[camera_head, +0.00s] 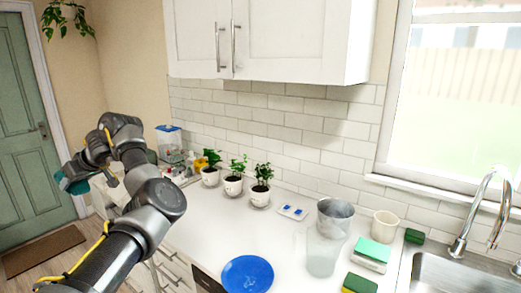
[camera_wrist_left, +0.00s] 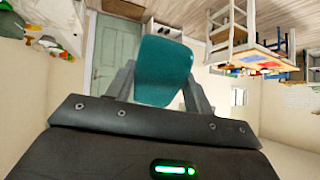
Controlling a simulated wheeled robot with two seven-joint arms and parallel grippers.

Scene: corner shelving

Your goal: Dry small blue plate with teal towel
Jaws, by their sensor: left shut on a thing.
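The blue plate (camera_head: 248,274) lies flat on the white counter at the bottom middle of the head view, near the counter's front edge. My left gripper (camera_head: 82,172) is at the far left, well away from the plate and off the counter's left end. It is shut on the teal towel (camera_head: 74,184). In the left wrist view the towel (camera_wrist_left: 163,71) hangs as a smooth teal piece between the two grey fingers (camera_wrist_left: 160,88). My right gripper is not in view. Whether the plate is wet cannot be told.
A clear glass (camera_head: 322,254), a metal cup (camera_head: 335,214) and a cream cup (camera_head: 384,226) stand right of the plate, with sponges (camera_head: 372,251) beside the sink (camera_head: 450,275). Potted plants (camera_head: 233,187) line the wall.

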